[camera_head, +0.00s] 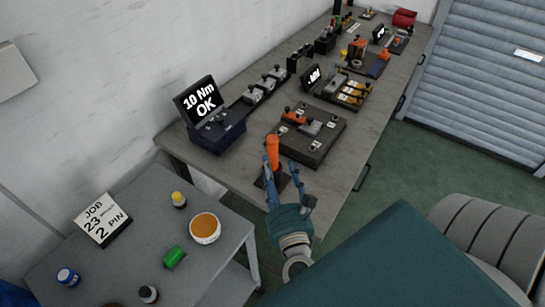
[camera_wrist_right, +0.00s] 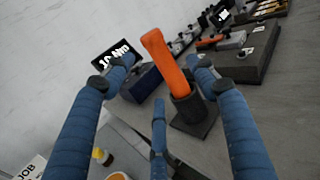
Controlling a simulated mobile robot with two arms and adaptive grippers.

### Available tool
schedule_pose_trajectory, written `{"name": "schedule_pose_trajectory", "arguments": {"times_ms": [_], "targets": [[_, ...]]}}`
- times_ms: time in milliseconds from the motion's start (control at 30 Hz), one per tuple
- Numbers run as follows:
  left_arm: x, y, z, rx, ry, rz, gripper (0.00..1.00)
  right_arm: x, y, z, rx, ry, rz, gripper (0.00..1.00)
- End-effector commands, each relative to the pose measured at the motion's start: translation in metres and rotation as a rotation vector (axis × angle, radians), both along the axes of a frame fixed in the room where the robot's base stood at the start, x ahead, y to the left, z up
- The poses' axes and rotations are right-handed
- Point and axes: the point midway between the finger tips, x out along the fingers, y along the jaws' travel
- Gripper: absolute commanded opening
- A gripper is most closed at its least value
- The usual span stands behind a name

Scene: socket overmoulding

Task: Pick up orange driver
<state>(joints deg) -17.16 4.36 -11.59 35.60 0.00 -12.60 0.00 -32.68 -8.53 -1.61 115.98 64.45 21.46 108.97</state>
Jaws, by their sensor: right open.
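The orange driver (camera_head: 272,152) stands upright in a small dark holder (camera_head: 275,179) near the front end of the long workbench. My right gripper (camera_head: 287,193) is open, just in front of the holder, with its fingers pointing toward the driver. In the right wrist view the driver (camera_wrist_right: 166,62) leans in the picture between the spread fingers of the gripper (camera_wrist_right: 160,75), its lower end inside the black holder (camera_wrist_right: 190,110). I cannot tell whether any finger touches it. My left gripper is not in view.
A torque display reading "10 Nm OK" (camera_head: 205,110) stands left of the driver. A dark fixture board (camera_head: 310,150) lies behind it. A side table (camera_head: 120,240) at left carries a job card (camera_head: 102,219), an orange-filled bowl (camera_head: 205,228), a green item (camera_head: 173,257) and small bottles.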

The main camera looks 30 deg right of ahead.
Motion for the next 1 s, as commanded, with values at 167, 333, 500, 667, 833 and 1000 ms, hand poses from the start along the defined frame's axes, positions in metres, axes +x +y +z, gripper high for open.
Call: {"name": "schedule_pose_trajectory", "arguments": {"times_ms": [167, 333, 500, 667, 833, 1000], "targets": [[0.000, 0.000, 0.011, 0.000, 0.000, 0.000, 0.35, 0.021, -0.008, 0.003, -0.003, 0.000, 0.002, 0.57], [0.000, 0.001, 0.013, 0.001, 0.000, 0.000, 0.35, 0.026, -0.010, 0.001, -0.004, 0.002, 0.004, 0.57], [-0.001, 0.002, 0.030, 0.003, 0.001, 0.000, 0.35, 0.048, -0.019, 0.007, -0.006, 0.000, 0.005, 0.57], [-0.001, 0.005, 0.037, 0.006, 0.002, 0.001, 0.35, 0.067, -0.027, 0.004, -0.005, 0.001, 0.004, 0.57], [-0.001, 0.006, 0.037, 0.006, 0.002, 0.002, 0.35, 0.072, -0.030, 0.001, -0.006, 0.002, 0.004, 0.57], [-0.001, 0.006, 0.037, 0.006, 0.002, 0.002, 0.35, 0.072, -0.029, 0.001, -0.005, 0.002, 0.004, 0.51]]}}
